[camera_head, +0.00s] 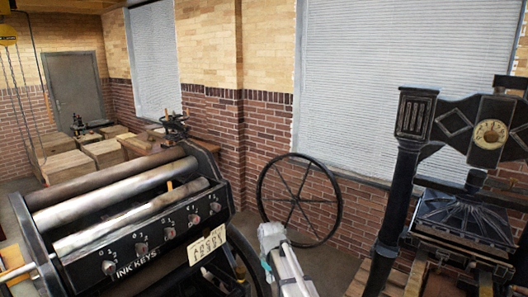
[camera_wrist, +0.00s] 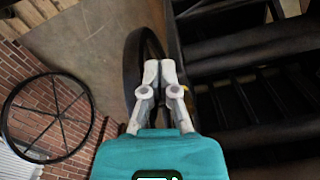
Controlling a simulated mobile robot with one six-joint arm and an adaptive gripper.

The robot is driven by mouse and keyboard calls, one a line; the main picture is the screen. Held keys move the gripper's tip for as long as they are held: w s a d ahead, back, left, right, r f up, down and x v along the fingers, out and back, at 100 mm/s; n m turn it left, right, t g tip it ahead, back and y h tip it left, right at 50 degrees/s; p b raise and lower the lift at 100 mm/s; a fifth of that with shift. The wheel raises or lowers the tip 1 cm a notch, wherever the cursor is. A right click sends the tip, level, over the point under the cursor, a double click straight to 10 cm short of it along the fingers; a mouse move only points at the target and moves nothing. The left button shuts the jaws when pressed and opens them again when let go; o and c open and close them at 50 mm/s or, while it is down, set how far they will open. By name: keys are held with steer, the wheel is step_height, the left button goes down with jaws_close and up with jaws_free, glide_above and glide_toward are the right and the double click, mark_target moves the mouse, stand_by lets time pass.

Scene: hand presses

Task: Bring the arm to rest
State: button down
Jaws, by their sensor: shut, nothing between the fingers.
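My gripper (camera_wrist: 160,66) shows in the wrist view with its two pale fingers together and nothing between them. Its teal body fills the bottom middle of that view. The fingers point toward a dark wheel rim (camera_wrist: 134,68) and a black machine frame (camera_wrist: 245,50); I cannot tell how far off they are. In the head view, a pale part of my arm rises from the bottom edge, right of the ink-key press. The fingers cannot be made out there.
The roller press with ink keys (camera_head: 130,255) stands close at left. A large spoked wheel (camera_head: 300,200) is by the brick wall, also in the wrist view (camera_wrist: 45,118). A black hand press (camera_head: 400,190) stands at right. Wooden crates (camera_head: 70,165) are at the back left.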

steer(key=s+d+f+m+b, duration=0.2)
steer(key=s+d+m, duration=0.5)
steer(key=s+d, duration=0.8)
steer(key=shift+s+f+b, duration=0.35)
steer(key=shift+s+f, duration=0.25)
steer(key=shift+s, duration=0.4)
steer(key=shift+a, duration=0.1)
